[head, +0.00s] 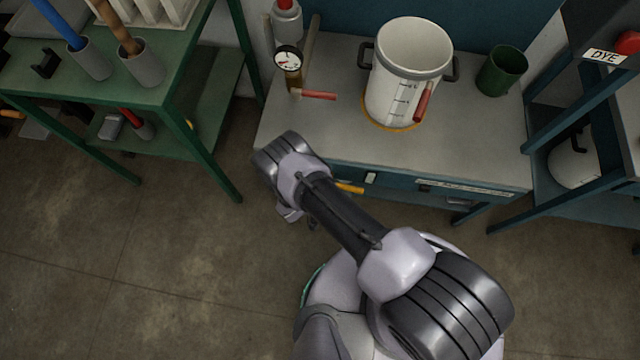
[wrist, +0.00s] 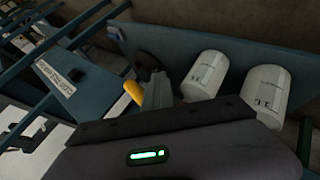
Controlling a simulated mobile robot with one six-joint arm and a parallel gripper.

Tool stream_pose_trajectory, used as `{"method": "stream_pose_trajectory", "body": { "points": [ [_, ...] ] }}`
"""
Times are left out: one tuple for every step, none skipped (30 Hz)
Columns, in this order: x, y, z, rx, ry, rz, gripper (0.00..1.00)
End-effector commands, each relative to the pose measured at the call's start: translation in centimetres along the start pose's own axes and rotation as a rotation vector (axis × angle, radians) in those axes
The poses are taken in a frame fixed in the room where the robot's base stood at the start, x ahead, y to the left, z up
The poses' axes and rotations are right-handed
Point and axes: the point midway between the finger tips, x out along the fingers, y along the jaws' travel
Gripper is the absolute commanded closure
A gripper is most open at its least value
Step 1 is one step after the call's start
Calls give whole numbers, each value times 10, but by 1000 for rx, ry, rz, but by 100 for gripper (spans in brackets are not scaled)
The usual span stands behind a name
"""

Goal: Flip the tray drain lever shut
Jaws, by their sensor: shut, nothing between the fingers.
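An orange-yellow lever (head: 349,188) shows at the front edge of the grey bench, partly hidden by my arm. It looks like the tray drain lever, and its pivot is hidden. In the wrist view an orange-yellow piece (wrist: 133,92), likely the same lever, appears just left of my gripper's fingers. My gripper (wrist: 158,90) is shut and empty, close to that piece. I cannot tell whether they touch. In the head view my gripper is mostly hidden behind my wrist, low in front of the bench.
The grey bench (head: 480,150) carries a white pot (head: 400,90), a red-handled valve with a gauge (head: 288,60) and a green cup (head: 502,70). A green shelf table (head: 120,90) stands left. White canisters (wrist: 205,75) show beyond my gripper. The floor at left is clear.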

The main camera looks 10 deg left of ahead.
Motion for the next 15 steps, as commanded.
{"method": "stream_pose_trajectory", "body": {
  "points": [
    [0, 0, 0, 1, 0, 1, 100],
    [0, 1, 0, 1, 0, 1, 100],
    [-1, 2, -1, -5, 2, 13, 100],
    [-2, 2, -1, -12, 2, 27, 100],
    [-2, 3, -1, -17, 2, 39, 100],
    [-3, 4, -2, -25, 3, 53, 100],
    [-3, 4, -2, -31, 2, 63, 100],
    [-4, 5, -2, -35, 2, 73, 100],
    [-4, 6, -2, -42, 3, 82, 100],
    [-5, 6, -3, -44, 3, 89, 100],
    [-5, 7, -3, -48, 3, 95, 100],
    [-6, 7, -3, -51, 3, 101, 100],
    [-6, 7, -3, -53, 3, 106, 100],
    [-6, 8, -3, -55, 3, 109, 100],
    [-6, 8, -3, -58, 3, 114, 100]
  ]
}}
